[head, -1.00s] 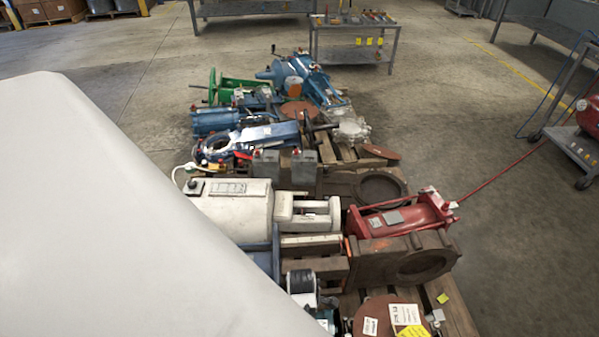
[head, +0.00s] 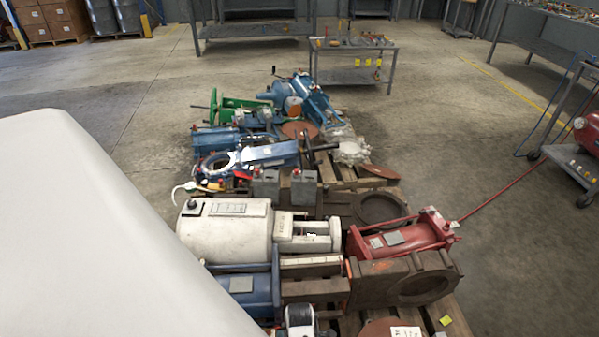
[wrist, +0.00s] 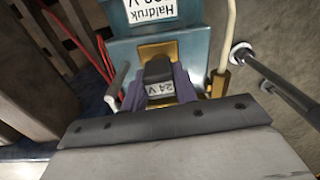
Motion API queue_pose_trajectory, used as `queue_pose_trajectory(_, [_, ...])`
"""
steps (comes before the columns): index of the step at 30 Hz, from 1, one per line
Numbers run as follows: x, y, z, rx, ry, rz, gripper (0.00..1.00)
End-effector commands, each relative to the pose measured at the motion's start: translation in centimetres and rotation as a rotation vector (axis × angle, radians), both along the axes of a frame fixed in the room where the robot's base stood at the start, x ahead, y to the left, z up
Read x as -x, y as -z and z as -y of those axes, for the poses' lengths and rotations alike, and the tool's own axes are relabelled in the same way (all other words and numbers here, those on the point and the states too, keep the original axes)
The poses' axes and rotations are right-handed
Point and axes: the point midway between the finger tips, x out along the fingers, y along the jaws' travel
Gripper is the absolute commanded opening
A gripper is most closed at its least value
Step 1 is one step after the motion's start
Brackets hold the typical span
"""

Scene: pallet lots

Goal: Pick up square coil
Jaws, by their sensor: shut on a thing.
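In the wrist view, the square coil (wrist: 159,69) is a small dark block with a white "24 V" label, seen close up in front of a teal body labelled "Haldruk" (wrist: 150,20). My gripper (wrist: 158,88) shows as a grey housing with a dark bolted bar at the bottom, with purplish pieces on both sides of the coil. It is shut on the coil. Whether the coil is clear of the teal body cannot be told. In the head view, a large pale part of my body covers the left, and neither gripper nor coil can be made out.
In the head view, a pallet (head: 452,318) is crowded with machine parts: a white cylinder (head: 225,232), a red cylinder (head: 410,238), a brown flanged block (head: 385,290) and blue units (head: 315,100). A red hose (head: 500,197) crosses the floor at right.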

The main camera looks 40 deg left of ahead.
Motion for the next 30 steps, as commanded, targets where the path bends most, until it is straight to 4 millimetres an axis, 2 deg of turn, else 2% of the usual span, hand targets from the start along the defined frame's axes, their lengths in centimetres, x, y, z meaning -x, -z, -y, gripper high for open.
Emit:
queue_pose_trajectory(8, [-0.1,-0.4,-0.1,-0.002,0.0,0.002,0.04])
queue_pose_trajectory(14, [-0.1,-2.6,-0.1,-0.003,0.0,0.003,0.04])
queue_pose_trajectory(17, [-0.1,-4.8,-0.1,-0.005,-0.001,0.004,0.04])
queue_pose_trajectory(24, [-0.2,-12.2,-0.1,-0.005,0.0,0.006,0.04])
queue_pose_trajectory(30, [-0.1,-17.4,-0.1,-0.004,-0.002,0.005,0.04])
